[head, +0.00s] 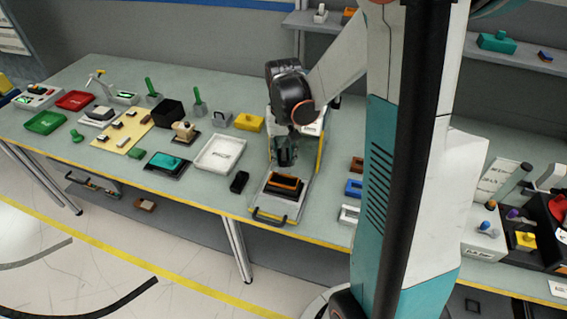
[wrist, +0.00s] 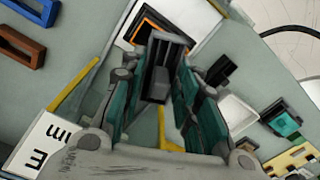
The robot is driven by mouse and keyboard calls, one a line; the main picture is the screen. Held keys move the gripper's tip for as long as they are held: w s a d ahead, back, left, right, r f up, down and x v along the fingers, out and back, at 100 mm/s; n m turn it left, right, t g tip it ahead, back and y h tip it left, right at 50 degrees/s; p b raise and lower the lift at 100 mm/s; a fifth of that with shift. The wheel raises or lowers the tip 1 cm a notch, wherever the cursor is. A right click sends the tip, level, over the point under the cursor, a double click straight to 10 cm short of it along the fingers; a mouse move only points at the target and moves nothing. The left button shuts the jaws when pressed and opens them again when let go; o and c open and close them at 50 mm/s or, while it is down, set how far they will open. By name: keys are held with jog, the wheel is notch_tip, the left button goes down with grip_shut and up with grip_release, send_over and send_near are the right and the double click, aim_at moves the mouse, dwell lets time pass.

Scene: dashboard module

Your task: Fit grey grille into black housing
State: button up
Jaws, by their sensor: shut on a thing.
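My gripper (head: 286,152) is shut on the dark grey slotted grille and holds it above the work board, apart from the black housing. In the wrist view the grille (wrist: 158,82) sits between the teal fingers of my gripper (wrist: 166,70). In the head view the fingers mostly hide it. The black housing (head: 283,193), with an orange frame on it, lies on the near part of the board, below and in front of my gripper. In the wrist view the orange frame (wrist: 150,22) shows beyond the grille, which hides part of the housing.
The board (head: 262,200) has a black handle (head: 270,217) at its front and yellow side edges. A white tray (head: 219,154) and a small black block (head: 239,182) stand to its left. Brown, blue and white frames (head: 353,188) lie to its right.

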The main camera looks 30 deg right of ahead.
aim_at(284, 168)
notch_tip(284, 168, up, 12)
jog(key=p, duration=0.2)
notch_tip(284, 168, down, 11)
jog(key=n, duration=1.1)
jog(key=shift+w+n+b, duration=0.1)
jog(key=shift+n+b, duration=0.2)
jog(key=shift+n, duration=0.1)
jog(key=shift+f+n, duration=0.65)
jog(key=shift+n, duration=0.15)
jog(key=shift+f+b, duration=2.65)
jog(key=shift+f, duration=0.3)
jog(key=shift+f+b, duration=1.25)
jog(key=shift+b, duration=0.15)
jog(key=o, duration=1.1)
jog(key=shift+o, duration=0.2)
